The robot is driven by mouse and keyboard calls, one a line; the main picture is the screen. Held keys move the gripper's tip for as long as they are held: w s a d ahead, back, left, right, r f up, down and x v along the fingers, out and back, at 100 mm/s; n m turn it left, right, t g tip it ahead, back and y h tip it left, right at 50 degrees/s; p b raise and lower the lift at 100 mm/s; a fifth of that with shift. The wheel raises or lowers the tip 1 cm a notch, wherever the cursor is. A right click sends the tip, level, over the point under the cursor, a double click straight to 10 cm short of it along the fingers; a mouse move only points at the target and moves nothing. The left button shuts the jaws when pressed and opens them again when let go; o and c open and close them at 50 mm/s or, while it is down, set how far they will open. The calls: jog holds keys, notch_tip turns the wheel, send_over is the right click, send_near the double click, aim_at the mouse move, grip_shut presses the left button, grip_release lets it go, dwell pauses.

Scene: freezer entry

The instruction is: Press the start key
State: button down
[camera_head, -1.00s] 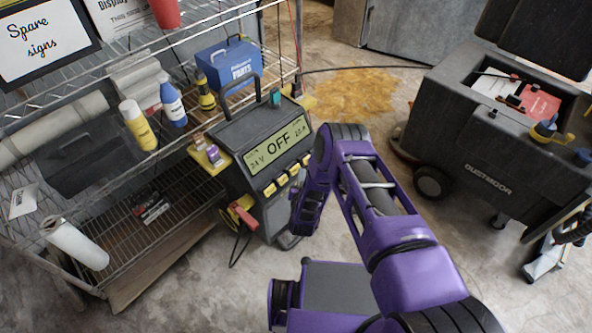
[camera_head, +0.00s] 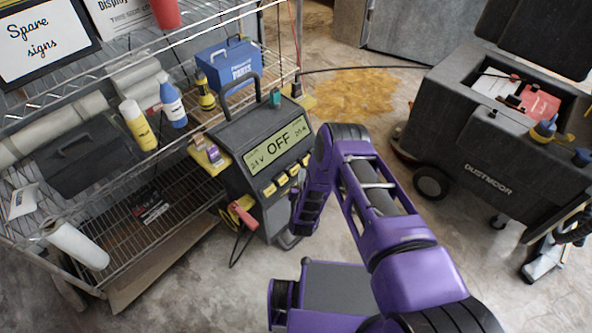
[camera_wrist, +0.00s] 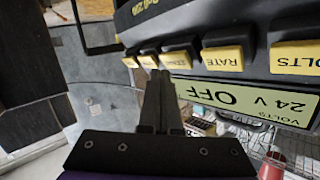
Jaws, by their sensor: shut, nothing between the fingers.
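A dark charger (camera_head: 238,133) stands on the floor beside the shelf. Its display (camera_head: 277,145) reads 24 V and OFF. A row of yellow keys (camera_head: 281,180) runs below the display. In the wrist view the charger appears upside down, with keys marked VOLTS (camera_wrist: 296,58) and RATE (camera_wrist: 223,59). Smaller keys lie farther left, their labels too small to read surely, so I cannot tell which is start. My gripper (camera_wrist: 158,76) is shut and empty, its tips close to the smaller keys; contact cannot be told. In the head view my wrist hides the fingertips.
A wire shelf (camera_head: 160,232) with bottles and a blue parts box (camera_head: 229,63) stands left of the charger. A red-handled clamp (camera_head: 241,214) hangs at its side. A dark wheeled machine (camera_head: 470,150) stands at right. Bare floor lies between, with a yellowish stain (camera_head: 360,92).

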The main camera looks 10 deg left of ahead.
dwell(0.8)
jog(key=shift+w+a+f, duration=0.2)
jog(key=shift+w+a, duration=0.05)
jog(key=shift+w+a+f, duration=0.2)
jog(key=shift+a+f, duration=0.05)
jog(key=shift+a, duration=0.1)
dwell(0.8)
jog(key=shift+s+d+r+p, duration=0.45)
jog(key=shift+d+p, duration=0.15)
jog(key=shift+d, duration=0.05)
jog(key=shift+r, duration=0.1)
jog(key=s+d+r+p, duration=0.2)
jog(key=d+p, duration=0.1)
jog(key=shift+s+d+r+p, duration=0.15)
jog(key=shift+s+r+p, duration=0.1)
jog(key=shift+s+p, duration=0.05)
dwell(0.4)
